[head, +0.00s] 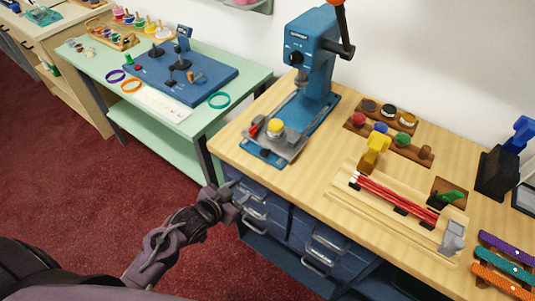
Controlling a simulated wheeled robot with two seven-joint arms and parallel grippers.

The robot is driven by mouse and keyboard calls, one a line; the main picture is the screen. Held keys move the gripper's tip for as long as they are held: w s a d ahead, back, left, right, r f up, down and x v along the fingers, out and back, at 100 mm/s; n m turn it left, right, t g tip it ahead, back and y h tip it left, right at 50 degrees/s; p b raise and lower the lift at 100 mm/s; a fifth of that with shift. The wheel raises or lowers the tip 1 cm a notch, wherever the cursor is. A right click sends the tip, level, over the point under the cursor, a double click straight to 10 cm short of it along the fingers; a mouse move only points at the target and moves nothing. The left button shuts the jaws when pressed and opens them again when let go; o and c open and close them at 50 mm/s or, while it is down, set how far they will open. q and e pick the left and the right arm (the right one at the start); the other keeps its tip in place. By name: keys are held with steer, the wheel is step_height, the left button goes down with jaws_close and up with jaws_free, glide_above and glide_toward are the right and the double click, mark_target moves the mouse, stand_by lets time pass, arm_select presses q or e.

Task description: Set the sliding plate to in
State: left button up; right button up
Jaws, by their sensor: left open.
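The blue press (313,62) stands at the back of the wooden counter. Its grey sliding plate (292,148) sits on the blue base, towards the counter's front edge and forward of the press head. A yellow-topped round piece (275,126) and a small red piece (254,130) are on or at the plate. My left gripper (232,190) is open and empty, low in front of the counter's front edge by the blue drawers, apart from the plate. My right gripper is not in view.
Blue drawers (325,240) with metal handles are under the counter. A wooden tray with red rods (395,195) and a yellow block (375,150) lie right of the press. A mint table (150,150) with a blue board stands at left.

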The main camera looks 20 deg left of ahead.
mark_target(261, 155)
arm_select(q)
step_height(261, 155, up, 10)
steer(key=w+d+f+m+t+h, duration=0.1)
steer(key=w+d+m+t+h, duration=0.1)
steer(key=m+t+h, duration=0.3)
steer(key=shift+n+g+h, duration=0.3)
steer(key=shift+n+g, duration=0.2)
steer(key=shift+n, duration=0.4)
steer(key=x, duration=0.3)
steer(key=p+x, duration=0.1)
steer(key=x, duration=0.1)
steer(key=shift+w+r, duration=0.2)
steer(key=shift+r, duration=0.15)
steer(key=shift+x, duration=0.8)
steer(key=shift+s+f, duration=0.1)
steer(key=shift+f, duration=0.05)
steer(key=shift+c, duration=0.4)
jaws_close()
